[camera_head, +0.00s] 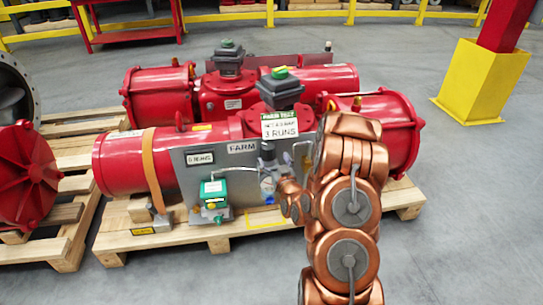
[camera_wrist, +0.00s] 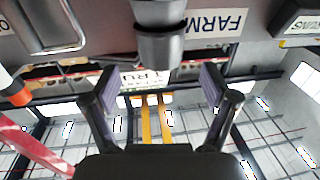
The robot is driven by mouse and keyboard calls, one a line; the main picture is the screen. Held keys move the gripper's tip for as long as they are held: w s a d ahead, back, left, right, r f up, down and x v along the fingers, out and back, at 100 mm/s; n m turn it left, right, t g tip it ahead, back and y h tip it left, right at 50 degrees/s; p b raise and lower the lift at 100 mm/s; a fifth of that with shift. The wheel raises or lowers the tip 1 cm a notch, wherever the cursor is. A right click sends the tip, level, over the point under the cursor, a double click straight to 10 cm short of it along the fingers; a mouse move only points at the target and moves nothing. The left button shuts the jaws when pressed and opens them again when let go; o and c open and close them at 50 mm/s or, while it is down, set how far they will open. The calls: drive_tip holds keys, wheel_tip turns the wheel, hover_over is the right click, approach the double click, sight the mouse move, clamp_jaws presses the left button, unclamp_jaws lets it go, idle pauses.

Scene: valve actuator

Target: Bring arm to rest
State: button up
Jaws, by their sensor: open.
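My copper-coloured arm (camera_head: 345,215) rises at the right of centre in the head view, in front of the red valve actuator (camera_head: 125,165). My gripper (camera_wrist: 163,97) shows in the wrist view with its two dark fingers spread apart and nothing between them. A grey cylindrical fitting (camera_wrist: 160,40) is just beyond the fingertips, apart from them as far as I can tell. The grey panel (camera_wrist: 100,25) with an upside-down FARM label (camera_wrist: 217,20) is close behind it. In the head view, the gripper's fingers are hidden behind or merged with the arm near the panel (camera_head: 240,170).
The actuators lie on a wooden pallet (camera_head: 120,240). A green-and-grey box (camera_head: 214,195) sits on the panel's left. Another red actuator (camera_head: 25,180) is at the far left. A yellow post base (camera_head: 480,80) stands at right. Grey floor (camera_head: 460,220) is clear at right.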

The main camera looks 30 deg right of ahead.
drive_tip(key=shift+s+a, duration=0.15)
drive_tip(key=shift+s, duration=0.25)
drive_tip(key=s+a+r+n+g+y+p, duration=0.2)
drive_tip(key=a+r+g+p, duration=0.2)
drive_tip(key=a+r+p, duration=0.3)
drive_tip(key=s+a+r+n+g+y+p, duration=0.15)
drive_tip(key=a+r+g+p, duration=0.3)
drive_tip(key=r+p, duration=0.45)
drive_tip(key=s+a+r+g+p, duration=0.3)
drive_tip(key=s+a+r+p, duration=0.2)
drive_tip(key=s+r, duration=0.5)
drive_tip(key=s+a+r+g+y+p, duration=0.1)
drive_tip(key=s+a+r+g+p, duration=0.3)
drive_tip(key=s+r, duration=0.7)
drive_tip(key=s+a+r+g+p, duration=0.3)
drive_tip(key=s+a+r+p, duration=0.2)
drive_tip(key=s, duration=1.1)
wheel_tip(320, 180, up, 6)
drive_tip(key=p, duration=0.3)
drive_tip(key=shift+s+a+f+m+g+p, duration=0.15)
drive_tip(key=shift+a+f+m+g+p, duration=0.1)
drive_tip(key=shift+a+m+g+p, duration=0.1)
